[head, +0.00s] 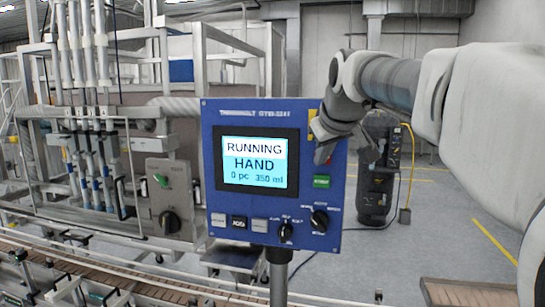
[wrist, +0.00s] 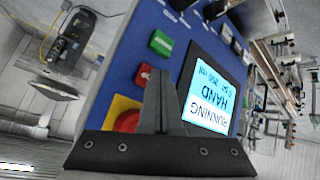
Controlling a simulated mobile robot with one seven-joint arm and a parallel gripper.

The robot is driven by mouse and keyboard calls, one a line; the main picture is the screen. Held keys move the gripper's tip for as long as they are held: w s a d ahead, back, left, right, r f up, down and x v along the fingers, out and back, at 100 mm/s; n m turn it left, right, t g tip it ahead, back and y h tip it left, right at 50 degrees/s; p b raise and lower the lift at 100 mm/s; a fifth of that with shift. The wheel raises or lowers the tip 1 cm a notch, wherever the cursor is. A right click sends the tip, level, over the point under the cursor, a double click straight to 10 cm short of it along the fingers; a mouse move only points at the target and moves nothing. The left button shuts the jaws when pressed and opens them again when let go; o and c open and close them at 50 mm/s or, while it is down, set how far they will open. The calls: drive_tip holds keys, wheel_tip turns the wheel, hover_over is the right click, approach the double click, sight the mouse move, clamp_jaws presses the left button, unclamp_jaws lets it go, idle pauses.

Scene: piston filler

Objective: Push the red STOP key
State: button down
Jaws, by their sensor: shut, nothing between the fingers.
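The red STOP key (wrist: 144,74) is a small red button on the blue control panel (head: 260,106). In the wrist view it shows upside down, between the green key (wrist: 160,43) and the red mushroom button on yellow (wrist: 126,114). My gripper (wrist: 158,82) is shut and empty. Its tip overlaps the edge of the red key in that view; I cannot tell whether they touch. In the head view my gripper (head: 324,155) is in front of the panel's right side, above the green key (head: 321,181), and hides the red key there.
The panel screen (head: 254,163) reads "RUNNING HAND 0 pc 350 ml". Black knobs (head: 319,219) and small keys sit below it. The filling machine and conveyor (head: 120,276) stand left and in front.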

drive_tip(key=shift+w, duration=0.2)
drive_tip(key=shift+s, duration=0.15)
idle(0.4)
drive_tip(key=shift+s+a+b, duration=0.2)
drive_tip(key=shift+s+b, duration=0.15)
drive_tip(key=shift+s, duration=0.3)
drive_tip(key=s, duration=0.1)
drive_tip(key=s+a+b, duration=0.1)
drive_tip(key=s, duration=0.1)
drive_tip(key=s+b, duration=0.1)
drive_tip(key=shift+s+a, duration=0.3)
drive_tip(key=shift+s, duration=0.1)
idle(0.4)
